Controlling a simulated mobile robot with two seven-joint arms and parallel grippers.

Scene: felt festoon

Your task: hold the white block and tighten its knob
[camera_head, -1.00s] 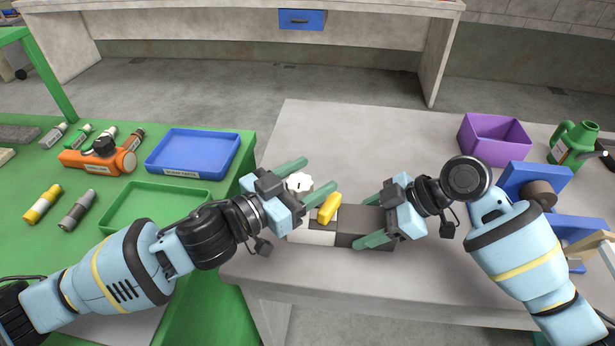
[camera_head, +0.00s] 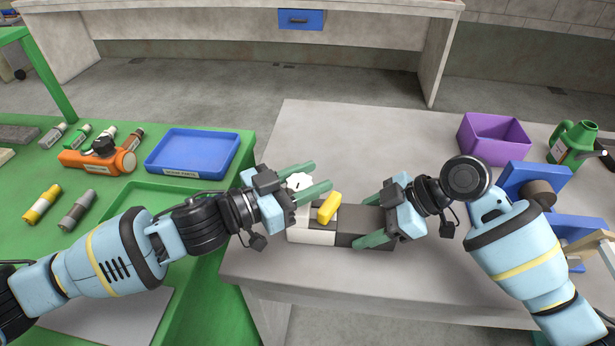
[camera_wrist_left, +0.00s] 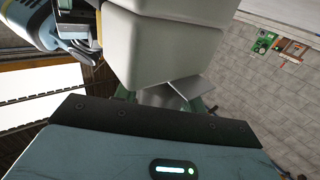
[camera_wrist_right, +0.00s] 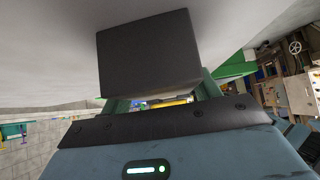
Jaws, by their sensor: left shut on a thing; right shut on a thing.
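The white block (camera_head: 311,236) lies on the grey table with its dark grey part (camera_head: 364,221) to the right and a yellow piece (camera_head: 329,208) on top. The white block also fills the top of the left wrist view (camera_wrist_left: 165,45). My right gripper (camera_head: 368,219) is shut on the dark grey part, which also shows in the right wrist view (camera_wrist_right: 150,55).
A purple bin (camera_head: 493,140) and a green can (camera_head: 572,143) stand at the table's back right, near a blue stand (camera_head: 535,180). On the green table at left are a blue tray (camera_head: 192,153), an orange tool (camera_head: 97,160) and several small bottles. The grey table behind the block is clear.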

